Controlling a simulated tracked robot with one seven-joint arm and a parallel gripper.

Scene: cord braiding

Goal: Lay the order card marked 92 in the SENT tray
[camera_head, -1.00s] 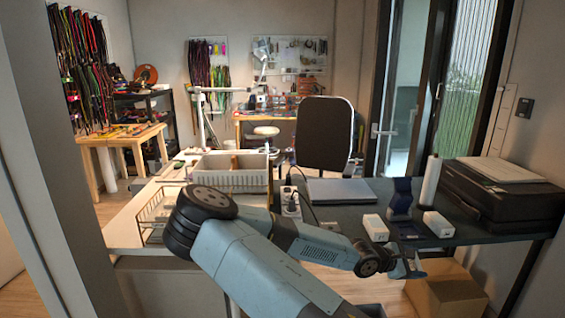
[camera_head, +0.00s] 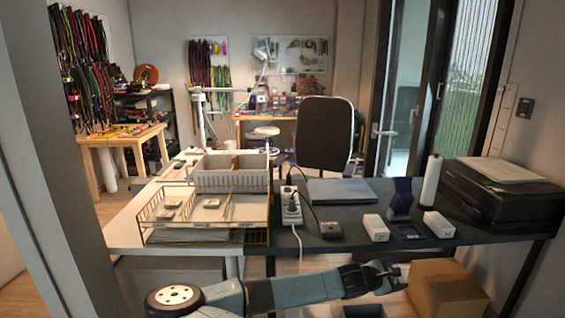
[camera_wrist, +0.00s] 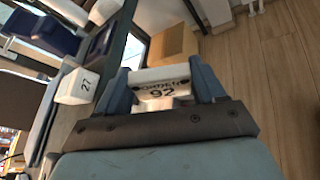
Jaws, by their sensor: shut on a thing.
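The order card marked 92 (camera_wrist: 161,90) is white and sits between the two blue-grey fingers of my gripper (camera_wrist: 163,86) in the wrist view; the gripper is shut on it. In the head view my gripper (camera_head: 392,274) is low in front of the dark desk, below its top; the card cannot be made out there. A brass wire tray (camera_head: 254,236) stands on the desk at left, well to the left of my gripper. It has a divider and small grey pieces in it. Labels on its front are too small to read, so I cannot tell which part is SENT.
White blocks (camera_head: 376,228) stand on the dark desk (camera_head: 345,250); one marked 27 (camera_wrist: 78,86) shows in the wrist view. A power strip (camera_head: 291,207) and its cable lie right of the tray. A white bin (camera_head: 232,180) stands behind it. A cardboard box (camera_head: 446,290) is below the desk.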

